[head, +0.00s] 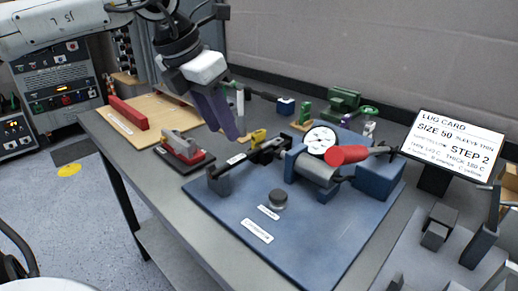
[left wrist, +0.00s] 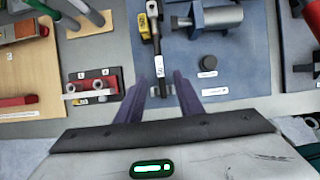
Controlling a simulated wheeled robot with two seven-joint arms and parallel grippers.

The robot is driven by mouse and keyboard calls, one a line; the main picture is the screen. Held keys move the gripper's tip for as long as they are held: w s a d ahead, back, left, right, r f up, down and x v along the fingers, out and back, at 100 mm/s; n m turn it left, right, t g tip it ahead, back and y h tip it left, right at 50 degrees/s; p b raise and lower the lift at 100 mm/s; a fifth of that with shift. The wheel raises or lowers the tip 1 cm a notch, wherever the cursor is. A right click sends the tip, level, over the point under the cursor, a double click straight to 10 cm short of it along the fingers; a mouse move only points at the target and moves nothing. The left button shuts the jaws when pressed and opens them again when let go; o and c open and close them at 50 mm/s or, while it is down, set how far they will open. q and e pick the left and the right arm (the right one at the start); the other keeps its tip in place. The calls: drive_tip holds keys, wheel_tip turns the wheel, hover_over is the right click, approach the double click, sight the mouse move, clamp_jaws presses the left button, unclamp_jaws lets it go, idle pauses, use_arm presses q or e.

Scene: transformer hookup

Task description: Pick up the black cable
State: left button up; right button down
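The black cable (head: 262,153) lies across the near left part of the blue board. In the left wrist view the black cable (left wrist: 156,42) runs up from between the fingers, with a white label and a yellow piece beside it. My left gripper (head: 237,136) points down above the left side of the board, behind the cable in the head view. In the left wrist view its purple fingers (left wrist: 158,84) are apart, on either side of the cable's near end. No grip on the cable shows. My right gripper is not in view.
The blue board (head: 300,245) also bears a dial gauge (head: 320,140), a red-handled tool (head: 346,154) and a dark round knob (head: 278,199). A red-and-grey fixture (head: 186,148) stands to the left. A lug card screen (head: 454,145) and grey blocks (head: 437,226) are at right.

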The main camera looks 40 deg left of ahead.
sight(233, 161)
use_arm(q)
drive_tip(key=f, duration=0.2)
drive_tip(key=shift+w+f, duration=0.2)
drive_tip(key=shift+f, duration=0.1)
drive_tip(key=shift+x, duration=3)
drive_tip(key=shift+a, duration=0.1)
clamp_jaws()
